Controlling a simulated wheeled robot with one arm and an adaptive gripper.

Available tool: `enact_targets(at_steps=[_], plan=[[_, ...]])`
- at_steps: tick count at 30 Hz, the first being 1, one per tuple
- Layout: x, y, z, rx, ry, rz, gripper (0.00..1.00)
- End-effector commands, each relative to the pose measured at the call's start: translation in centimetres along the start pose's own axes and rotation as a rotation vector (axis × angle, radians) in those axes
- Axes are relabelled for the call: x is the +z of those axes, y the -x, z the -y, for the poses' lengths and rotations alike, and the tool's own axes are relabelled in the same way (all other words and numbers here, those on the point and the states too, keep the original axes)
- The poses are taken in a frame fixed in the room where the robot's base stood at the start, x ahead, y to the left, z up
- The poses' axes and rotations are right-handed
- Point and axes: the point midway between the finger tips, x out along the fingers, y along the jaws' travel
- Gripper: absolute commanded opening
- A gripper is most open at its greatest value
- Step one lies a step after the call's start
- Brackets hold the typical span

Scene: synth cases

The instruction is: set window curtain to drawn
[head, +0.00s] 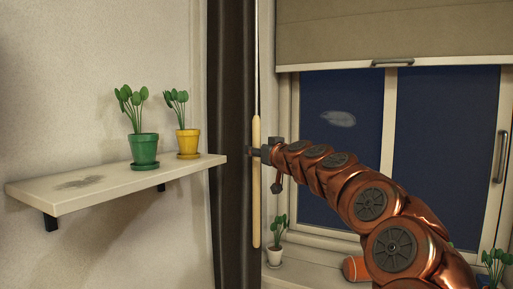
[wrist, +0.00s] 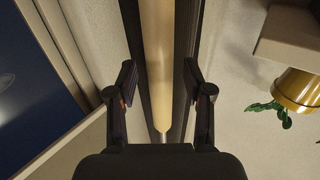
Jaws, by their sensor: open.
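The window curtain (head: 232,70) is a dark brown strip hanging bunched at the window's left side. A pale wooden wand (head: 256,215) hangs in front of its right edge on a thin rod. My gripper (head: 256,152) is open at the wand's upper part. In the wrist view the wand (wrist: 158,50) runs between the two open fingers (wrist: 160,75), with a gap on each side, and the dark curtain (wrist: 187,35) is behind it. The window (head: 342,145) shows dark blue panes left uncovered by the curtain.
A wall shelf (head: 120,180) juts out left of the curtain, holding a green pot (head: 144,150) and a yellow pot (head: 187,142). A beige blind (head: 400,32) covers the window's top. Small potted plants (head: 275,254) and an orange object (head: 354,268) stand on the sill.

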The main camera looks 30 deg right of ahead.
Motion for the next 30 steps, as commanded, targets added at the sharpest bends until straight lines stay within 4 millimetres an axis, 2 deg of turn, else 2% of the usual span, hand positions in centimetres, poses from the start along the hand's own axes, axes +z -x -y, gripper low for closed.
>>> enact_targets(at_steps=[6, 15, 30], plan=[[0.1, -1.11, 0.03, 0.0, 0.001, 0.002, 0.51], [0.09, -1.19, 0.01, 0.0, 0.001, 0.001, 0.51], [0.08, -1.18, 0.01, 0.0, 0.001, 0.001, 0.0]])
